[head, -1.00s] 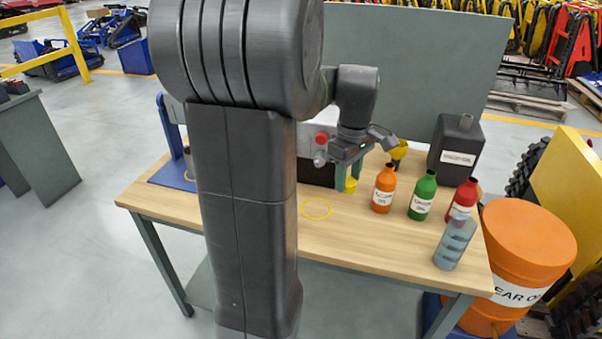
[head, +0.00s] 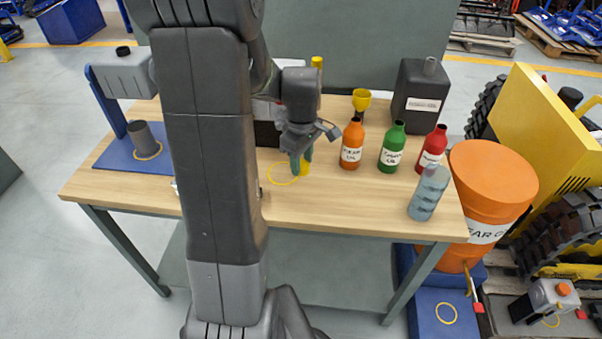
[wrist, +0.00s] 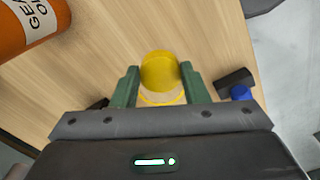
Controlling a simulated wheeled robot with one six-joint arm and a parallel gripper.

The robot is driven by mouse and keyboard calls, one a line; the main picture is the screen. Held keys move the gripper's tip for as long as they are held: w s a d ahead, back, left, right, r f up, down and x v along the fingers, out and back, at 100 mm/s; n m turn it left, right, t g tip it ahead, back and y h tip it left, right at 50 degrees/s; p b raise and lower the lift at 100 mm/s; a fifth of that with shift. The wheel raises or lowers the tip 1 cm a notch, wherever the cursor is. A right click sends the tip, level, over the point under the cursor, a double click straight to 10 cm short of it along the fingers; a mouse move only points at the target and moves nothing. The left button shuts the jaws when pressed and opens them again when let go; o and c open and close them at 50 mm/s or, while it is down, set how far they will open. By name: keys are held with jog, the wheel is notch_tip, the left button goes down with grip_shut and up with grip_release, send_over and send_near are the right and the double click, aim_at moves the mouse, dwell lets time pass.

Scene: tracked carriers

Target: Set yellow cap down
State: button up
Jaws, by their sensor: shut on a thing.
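The yellow cap (head: 305,168) is between the fingers of my gripper (head: 301,163), just above the wooden table top. In the wrist view the yellow cap (wrist: 160,71) sits between the two green fingertips (wrist: 159,84), which are shut on it. A thin yellow ring mark (head: 283,173) lies on the table just left of the cap in the head view. In the wrist view the ring (wrist: 163,98) shows partly behind the cap. I cannot tell how large the gap between cap and table is.
Orange (head: 351,147), green (head: 391,149) and red (head: 430,151) bottles stand right of my gripper. A grey-blue bottle (head: 428,195) is near the right front edge. The table (head: 335,203) in front is clear.

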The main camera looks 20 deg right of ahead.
aim_at(302, 166)
jog(key=shift+f, duration=2.55)
jog(key=shift+f, duration=0.1)
jog(key=o, duration=1)
jog(key=shift+b, duration=0.3)
jog(key=shift+c, duration=0.2)
notch_tip(302, 166, up, 12)
jog(key=shift+r+p, duration=0.1)
jog(key=shift+p, duration=0.45)
